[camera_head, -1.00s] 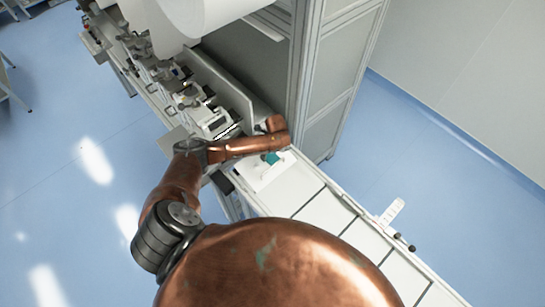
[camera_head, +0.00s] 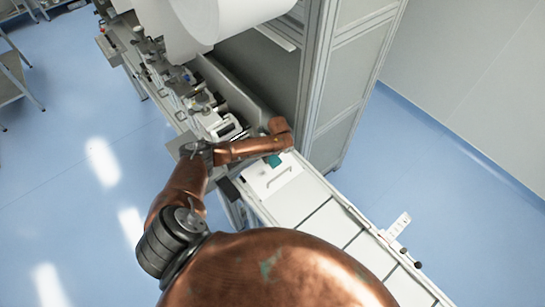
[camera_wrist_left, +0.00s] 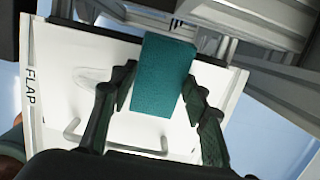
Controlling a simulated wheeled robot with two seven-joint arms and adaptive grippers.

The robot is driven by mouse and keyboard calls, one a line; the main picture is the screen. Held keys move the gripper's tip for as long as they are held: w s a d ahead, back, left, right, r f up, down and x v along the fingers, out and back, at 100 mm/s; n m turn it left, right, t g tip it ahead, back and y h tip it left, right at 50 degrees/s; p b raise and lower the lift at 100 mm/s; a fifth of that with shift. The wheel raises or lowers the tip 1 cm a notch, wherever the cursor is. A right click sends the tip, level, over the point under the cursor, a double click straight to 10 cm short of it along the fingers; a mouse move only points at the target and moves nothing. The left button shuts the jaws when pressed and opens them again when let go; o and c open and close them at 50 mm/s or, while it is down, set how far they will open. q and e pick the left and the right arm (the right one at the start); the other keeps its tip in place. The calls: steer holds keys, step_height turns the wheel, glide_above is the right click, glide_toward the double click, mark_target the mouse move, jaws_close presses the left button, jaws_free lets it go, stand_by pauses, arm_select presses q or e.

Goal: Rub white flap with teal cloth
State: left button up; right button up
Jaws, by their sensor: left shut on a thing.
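The white flap (camera_head: 257,185) is a pale panel with a bar handle at the near end of the machine, in the head view. In the left wrist view the flap (camera_wrist_left: 55,105) fills the middle, with "FLAP" printed on its left edge and a faint greyish smear (camera_wrist_left: 95,77) left of the cloth. My left gripper (camera_wrist_left: 160,92) is shut on the teal cloth (camera_wrist_left: 163,75), which lies over the flap's upper part. Whether it touches the surface is unclear. In the head view the teal cloth (camera_head: 273,160) shows just below my left wrist, which hides most of the gripper. My right gripper is out of view.
A tall framed cabinet (camera_head: 345,85) stands right behind the flap. The machine's rollers and fittings (camera_head: 205,100) run away to the upper left. White panels (camera_head: 330,222) continue toward the lower right. Blue floor is open on both sides.

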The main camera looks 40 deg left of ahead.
arm_select(q)
steer(key=shift+s+r+p, duration=0.1)
steer(key=shift+r+p, duration=1.35)
steer(key=shift+p, duration=0.05)
steer(key=shift+d+r+p, duration=0.2)
steer(key=shift+r+p, duration=0.3)
steer(key=shift+r, duration=0.2)
steer(key=shift+d+r+p, duration=0.15)
steer(key=shift+r+p, duration=0.3)
steer(key=shift+r, duration=0.25)
steer(key=shift+r, duration=0.15)
steer(key=shift+s+d+r, duration=0.1)
steer(key=shift+d+r, duration=0.05)
steer(key=shift+r, duration=0.55)
steer(key=shift+d+r, duration=0.15)
steer(key=shift+r, duration=0.5)
